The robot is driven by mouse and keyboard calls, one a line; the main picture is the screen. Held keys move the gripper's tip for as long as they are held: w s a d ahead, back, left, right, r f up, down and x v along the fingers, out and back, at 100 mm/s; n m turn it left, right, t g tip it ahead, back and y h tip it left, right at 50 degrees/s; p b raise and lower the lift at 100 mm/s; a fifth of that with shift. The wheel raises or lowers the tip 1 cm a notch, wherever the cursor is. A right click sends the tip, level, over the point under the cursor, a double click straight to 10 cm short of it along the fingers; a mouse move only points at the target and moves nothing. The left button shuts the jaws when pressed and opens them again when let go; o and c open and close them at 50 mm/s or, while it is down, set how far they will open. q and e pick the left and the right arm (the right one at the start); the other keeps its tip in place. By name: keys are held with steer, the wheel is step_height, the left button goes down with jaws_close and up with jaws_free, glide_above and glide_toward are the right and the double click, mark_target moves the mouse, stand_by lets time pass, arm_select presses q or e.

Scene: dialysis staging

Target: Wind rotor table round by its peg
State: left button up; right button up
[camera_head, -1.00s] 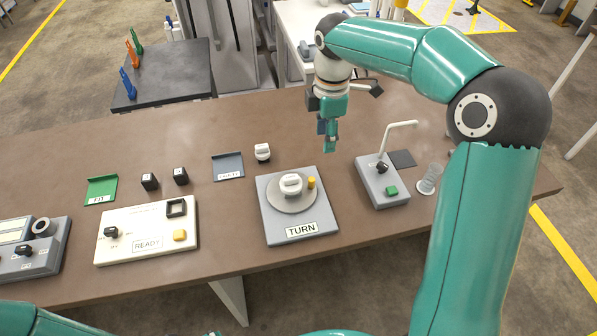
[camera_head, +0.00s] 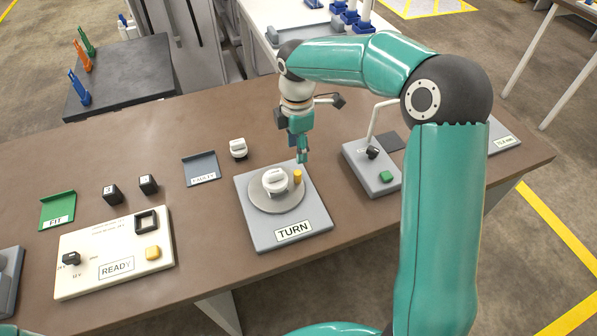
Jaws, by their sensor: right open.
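The rotor table is a round grey disc (camera_head: 262,204) on a square grey base (camera_head: 263,238) labelled TURN, at the middle of the bench. A yellow peg (camera_head: 297,177) stands upright at the disc's right rim. A white capped part (camera_head: 275,182) sits on the disc's centre. My right gripper (camera_head: 302,158) points down just behind and above the peg; it is open and holds nothing. The picture does not clearly show whether its fingertips touch the peg. My left gripper is not in view.
A grey box (camera_head: 362,181) with a black knob, green button and bent white rod stands right of the base. A white READY panel (camera_head: 112,285) is at left, with black blocks (camera_head: 148,185) behind it. Another white capped part (camera_head: 238,149) stands behind the base.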

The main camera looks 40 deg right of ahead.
mark_target(297, 172)
step_height(297, 172, down, 10)
steer(key=shift+f+p, duration=0.25)
steer(key=shift+p, duration=0.1)
jaws_close()
steer(key=shift+s+d, duration=0.1)
steer(key=shift+d, duration=0.35)
steer(key=shift+a, duration=0.45)
